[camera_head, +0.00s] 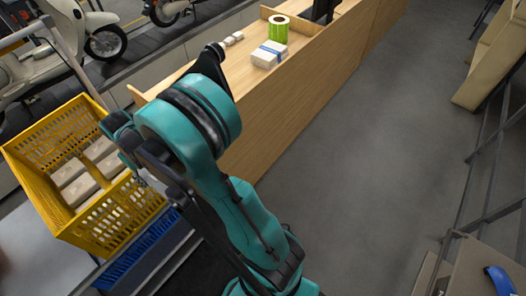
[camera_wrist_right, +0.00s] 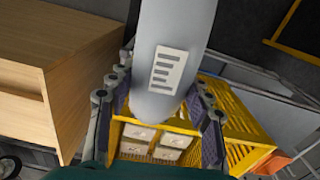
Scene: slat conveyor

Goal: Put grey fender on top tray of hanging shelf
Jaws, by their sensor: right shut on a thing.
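In the right wrist view a smooth grey fender (camera_wrist_right: 178,40), with a pale label bearing dark bars, hangs between the fingers of my right gripper (camera_wrist_right: 160,98). The gripper is shut on it, and the fender's rounded end points down towards the picture's middle. Beyond it is a yellow crate. In the head view my right arm reaches up from the bottom and hides the fender and most of the gripper. I cannot pick out a hanging shelf for certain. My left gripper does not show.
The yellow crate (camera_head: 43,153) at left holds several pale boxes, with a blue crate (camera_head: 142,248) lower beside it. A wooden bench (camera_head: 290,98) carries a green roll (camera_head: 278,29) and a white pack (camera_head: 269,54). Tan panels and metal rails stand at right. The grey floor (camera_head: 365,150) between is clear.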

